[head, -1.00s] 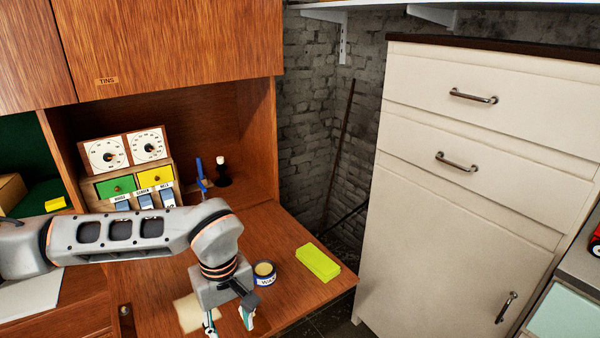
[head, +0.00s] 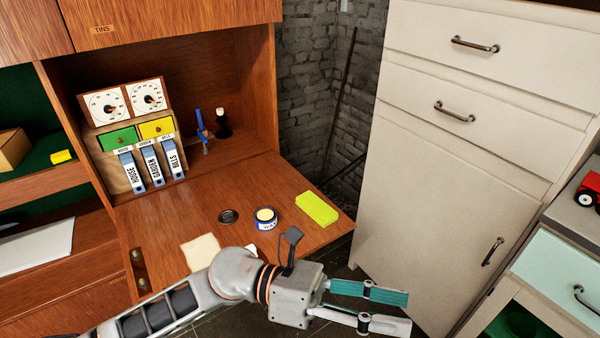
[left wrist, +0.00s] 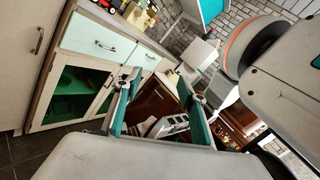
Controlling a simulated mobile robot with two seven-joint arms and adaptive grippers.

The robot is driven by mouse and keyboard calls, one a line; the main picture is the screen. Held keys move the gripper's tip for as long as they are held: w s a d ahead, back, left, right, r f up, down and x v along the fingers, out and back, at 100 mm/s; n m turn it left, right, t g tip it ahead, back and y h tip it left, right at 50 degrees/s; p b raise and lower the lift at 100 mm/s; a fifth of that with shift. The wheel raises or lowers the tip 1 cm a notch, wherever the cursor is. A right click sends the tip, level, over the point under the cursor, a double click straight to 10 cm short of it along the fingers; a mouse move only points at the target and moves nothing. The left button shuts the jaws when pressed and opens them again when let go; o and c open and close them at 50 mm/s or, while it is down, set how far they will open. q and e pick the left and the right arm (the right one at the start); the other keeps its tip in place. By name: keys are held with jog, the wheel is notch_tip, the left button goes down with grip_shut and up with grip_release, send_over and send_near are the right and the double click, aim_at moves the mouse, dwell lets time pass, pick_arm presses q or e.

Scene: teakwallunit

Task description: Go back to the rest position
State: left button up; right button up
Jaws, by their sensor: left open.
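My left gripper (head: 385,309) is at the lower middle of the head view, in front of the drop-down desk and pointing right. Its two fingers are apart with nothing between them. In the left wrist view the open fingers (left wrist: 160,105) frame a far part of the room. My left arm comes in from the bottom left, past the front edge of the wooden desk leaf (head: 190,215). My right gripper is not in view.
On the desk leaf are a wax tin (head: 265,222), a dark round lid (head: 228,216), a yellow-green block (head: 317,208) and a pale cloth (head: 201,252). Binders (head: 153,168) stand behind. A cream cabinet (head: 440,170) stands right, beside a mint-drawer unit (head: 560,278).

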pick_arm(q)
jog(key=w+a+r+n+t+h, duration=0.2)
jog(key=w+a+n+t+h, duration=0.2)
jog(key=w+n+t, duration=0.9)
jog(key=w+a+f+n+t+y, duration=0.2)
jog(key=a+f+n+t+y, duration=0.7)
jog(key=n, duration=1)
jog(key=s+a+f+n+g+y, duration=0.25)
jog(key=a+f+n+y, duration=0.6)
jog(key=f, duration=0.65)
jog(key=s+a+f+n+g+y, duration=0.2)
jog(key=s+a+f+n+g, duration=0.2)
jog(key=s+a+f+n, duration=0.3)
jog(key=s+a+f, duration=0.4)
jog(key=f, duration=0.2)
jog(key=shift+s+a+f+p, duration=0.15)
jog(key=shift+a+p, duration=0.1)
jog(key=shift+p, duration=0.15)
